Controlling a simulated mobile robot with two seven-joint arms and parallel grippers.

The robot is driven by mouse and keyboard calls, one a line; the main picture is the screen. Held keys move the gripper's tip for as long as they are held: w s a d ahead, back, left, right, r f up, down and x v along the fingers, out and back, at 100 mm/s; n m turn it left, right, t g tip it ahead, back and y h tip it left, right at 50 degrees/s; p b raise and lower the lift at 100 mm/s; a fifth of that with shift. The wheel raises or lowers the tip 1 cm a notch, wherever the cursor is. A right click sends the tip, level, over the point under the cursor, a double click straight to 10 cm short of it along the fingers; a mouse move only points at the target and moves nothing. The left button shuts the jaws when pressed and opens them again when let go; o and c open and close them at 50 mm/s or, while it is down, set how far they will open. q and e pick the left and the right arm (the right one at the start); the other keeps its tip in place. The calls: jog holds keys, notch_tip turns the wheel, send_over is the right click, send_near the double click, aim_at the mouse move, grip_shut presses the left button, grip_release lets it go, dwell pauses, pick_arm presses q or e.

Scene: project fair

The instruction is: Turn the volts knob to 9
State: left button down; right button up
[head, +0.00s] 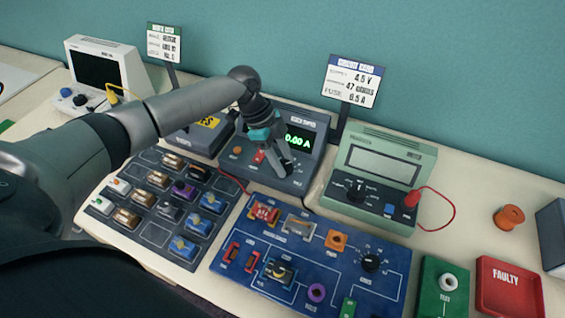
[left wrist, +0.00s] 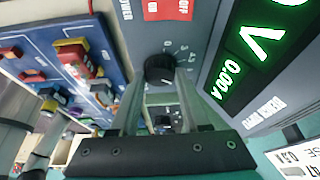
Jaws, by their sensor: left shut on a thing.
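The grey bench power supply (head: 310,122) stands at the back middle with a lit green display (head: 298,139) reading 0.00 A. In the left wrist view the display (left wrist: 251,55) also shows a large V, its digit cut off at the edge. The black volts knob (left wrist: 159,68) is on the front panel with small numbers around it; its exact setting is not readable. My left gripper (head: 285,168) reaches down to this panel, its fingers on either side of the knob, shut on it. It hides most of the knob in the head view. My right gripper is not in view.
A red power switch (head: 259,157) sits left of the knob. A blue circuit board (head: 340,275) lies in front, a component tray (head: 155,232) at front left, and a green multimeter (head: 387,160) at right.

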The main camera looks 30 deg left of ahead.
pick_arm(q)
jog(key=shift+f+m+g+b, duration=0.1)
jog(key=shift+m+g+b, duration=0.25)
jog(key=shift+m, duration=0.35)
jog(key=shift+c, duration=1.9)
grip_release()
jog(key=v, duration=1.5)
jog(key=shift+w+r, duration=0.1)
jog(key=shift+r, duration=0.15)
